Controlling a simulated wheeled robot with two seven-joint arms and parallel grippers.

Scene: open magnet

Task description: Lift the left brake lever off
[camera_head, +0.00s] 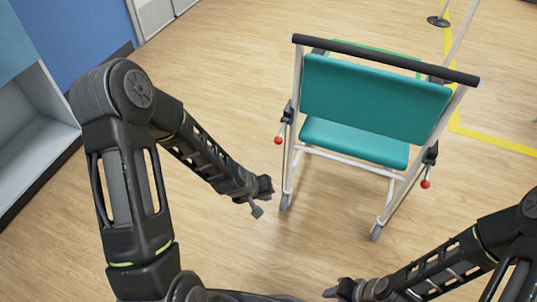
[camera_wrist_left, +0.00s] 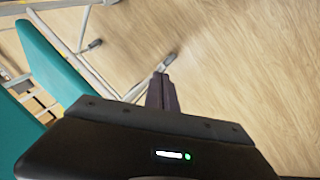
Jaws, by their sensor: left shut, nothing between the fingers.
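A wheeled chair (camera_head: 378,100) with a teal back and seat and white frame stands right of centre in the head view. The left brake lever (camera_head: 279,137), with a red knob, hangs at its left side below a black clamp. My left gripper (camera_head: 257,210) is low and to the left of the chair, below the lever and apart from it. Its fingers also show in the left wrist view (camera_wrist_left: 162,92), shut and empty, with part of the chair beyond. My right gripper (camera_head: 337,290) is at the bottom edge, too small to tell its opening.
The other brake lever (camera_head: 426,180) with a red knob is on the chair's right side. A dark push bar (camera_head: 385,60) tops the back. A grey shelf unit (camera_head: 30,130) stands at the left. The wooden floor around the chair's near side is clear.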

